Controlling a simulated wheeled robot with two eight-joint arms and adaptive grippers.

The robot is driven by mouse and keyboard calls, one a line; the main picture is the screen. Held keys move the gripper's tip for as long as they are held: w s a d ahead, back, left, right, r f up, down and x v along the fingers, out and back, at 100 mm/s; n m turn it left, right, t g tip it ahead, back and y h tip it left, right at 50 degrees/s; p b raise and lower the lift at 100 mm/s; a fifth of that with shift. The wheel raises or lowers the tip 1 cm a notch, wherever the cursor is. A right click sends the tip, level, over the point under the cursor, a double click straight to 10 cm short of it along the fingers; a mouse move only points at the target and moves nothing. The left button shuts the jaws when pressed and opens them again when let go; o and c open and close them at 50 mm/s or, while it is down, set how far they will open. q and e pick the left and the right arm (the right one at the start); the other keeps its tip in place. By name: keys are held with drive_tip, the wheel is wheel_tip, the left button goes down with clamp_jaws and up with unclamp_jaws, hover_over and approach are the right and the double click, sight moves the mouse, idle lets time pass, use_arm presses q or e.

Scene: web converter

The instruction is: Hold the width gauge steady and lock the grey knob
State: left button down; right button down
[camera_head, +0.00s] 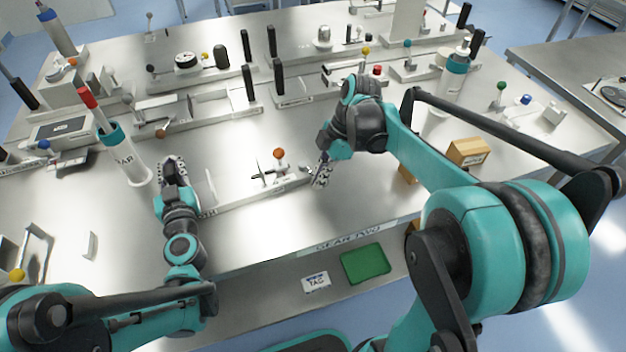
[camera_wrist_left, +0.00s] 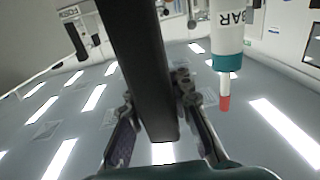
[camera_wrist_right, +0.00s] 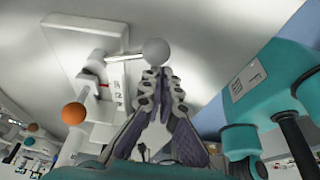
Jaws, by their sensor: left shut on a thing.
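The width gauge (camera_head: 249,194) is a flat metal piece on the front of the table, with an orange ball knob (camera_head: 279,153). My left gripper (camera_head: 172,161) is at its left end, shut on a black upright handle (camera_wrist_left: 135,60) that fills the space between the fingers. My right gripper (camera_head: 322,174) is at its right end. In the right wrist view, the grey knob (camera_wrist_right: 155,51) is a ball on a thin rod just beyond my right fingertips (camera_wrist_right: 160,76). The fingertips are close together; whether they touch the knob is unclear. The orange knob is at left (camera_wrist_right: 73,113).
A white bottle with teal collar and red tip (camera_head: 120,150) stands left of my left gripper. More gauges and fixtures line the table's back. A cardboard box (camera_head: 468,151) is at right. A green tray (camera_head: 366,264) lies below the front edge.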

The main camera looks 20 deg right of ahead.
drive_tip(key=shift+w+d, duration=0.15)
drive_tip(key=shift+d, duration=0.5)
drive_tip(key=shift+s+a, duration=0.3)
drive_tip(key=shift+a, duration=0.15)
drive_tip(key=s+a, duration=0.1)
drive_tip(key=a+r, duration=0.1)
drive_tip(key=a, duration=0.1)
drive_tip(key=shift+s, duration=0.4)
drive_tip(key=w+v, duration=0.2)
drive_tip(key=v, duration=0.7)
drive_tip(key=shift+r, duration=0.4)
drive_tip(key=shift+r, duration=0.1)
